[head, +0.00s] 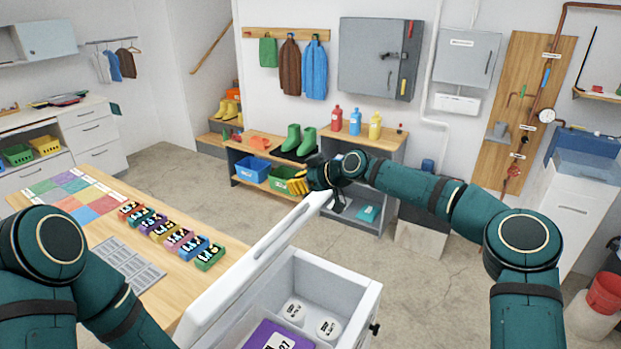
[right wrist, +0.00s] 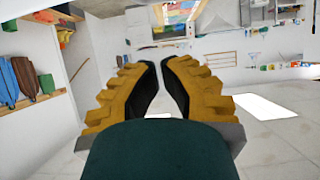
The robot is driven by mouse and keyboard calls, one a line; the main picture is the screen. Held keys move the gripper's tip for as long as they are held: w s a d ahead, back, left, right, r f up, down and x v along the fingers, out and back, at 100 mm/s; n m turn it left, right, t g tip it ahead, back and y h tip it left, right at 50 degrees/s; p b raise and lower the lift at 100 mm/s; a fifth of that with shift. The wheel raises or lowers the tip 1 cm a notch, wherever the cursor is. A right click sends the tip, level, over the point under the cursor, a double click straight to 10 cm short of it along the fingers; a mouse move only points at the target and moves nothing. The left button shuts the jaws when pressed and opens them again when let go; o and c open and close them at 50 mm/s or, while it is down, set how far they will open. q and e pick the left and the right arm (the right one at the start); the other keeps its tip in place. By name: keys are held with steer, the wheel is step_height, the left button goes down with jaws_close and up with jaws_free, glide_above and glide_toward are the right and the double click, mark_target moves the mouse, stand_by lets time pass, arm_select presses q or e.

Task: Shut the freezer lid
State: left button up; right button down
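The white freezer (head: 368,297) stands open at the bottom of the head view. Its lid (head: 255,262) is raised and tilted up along the left side. Inside are two white round tubs (head: 328,327) and a purple box (head: 272,338). My right gripper (head: 298,186) is at the far upper end of the lid, close to its edge; I cannot tell whether it touches. In the right wrist view its yellow fingers (right wrist: 159,66) are nearly together, with a thin gap and nothing between them. My left arm shows at the lower left, its gripper out of view.
A wooden table (head: 100,215) with a row of small coloured boxes (head: 165,232) and a grey tray (head: 125,265) stands left of the lid.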

steer(key=shift+x, duration=0.8)
steer(key=shift+s+d+f, duration=0.35)
steer(key=shift+d+f, duration=0.1)
steer(key=shift+d, duration=0.1)
steer(key=shift+s+d+f, duration=0.3)
steer(key=shift+d+f, duration=0.15)
steer(key=shift+d, duration=0.05)
steer(key=shift+s+d+f, duration=0.2)
steer(key=shift+f, duration=0.2)
steer(key=shift+d, duration=0.1)
